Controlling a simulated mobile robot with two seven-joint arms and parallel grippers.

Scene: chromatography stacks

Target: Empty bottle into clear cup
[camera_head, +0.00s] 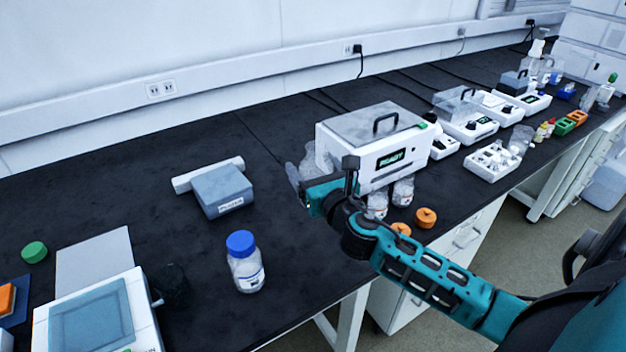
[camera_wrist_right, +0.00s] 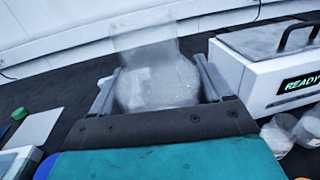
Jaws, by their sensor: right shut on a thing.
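My right gripper (camera_head: 322,174) is shut on a clear, rounded bottle (camera_wrist_right: 155,85) with a wide neck. The bottle stands between the two fingers in the right wrist view. In the head view it shows only partly (camera_head: 309,158), behind the gripper and in front of the white READY device. Whether it holds anything is hard to tell. Two small clear jars (camera_head: 377,205) (camera_head: 403,191) stand just right of the gripper. A clear cup-like vessel (camera_head: 521,139) stands farther off at the right; I cannot tell whether it is the task's cup. My left gripper is not in view.
The READY device (camera_head: 372,140) stands close behind my gripper. Two orange caps (camera_head: 427,217) (camera_head: 400,229) lie near the front edge. A blue-capped bottle (camera_head: 245,262) and a grey device (camera_head: 221,191) stand left. The bench between them is clear.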

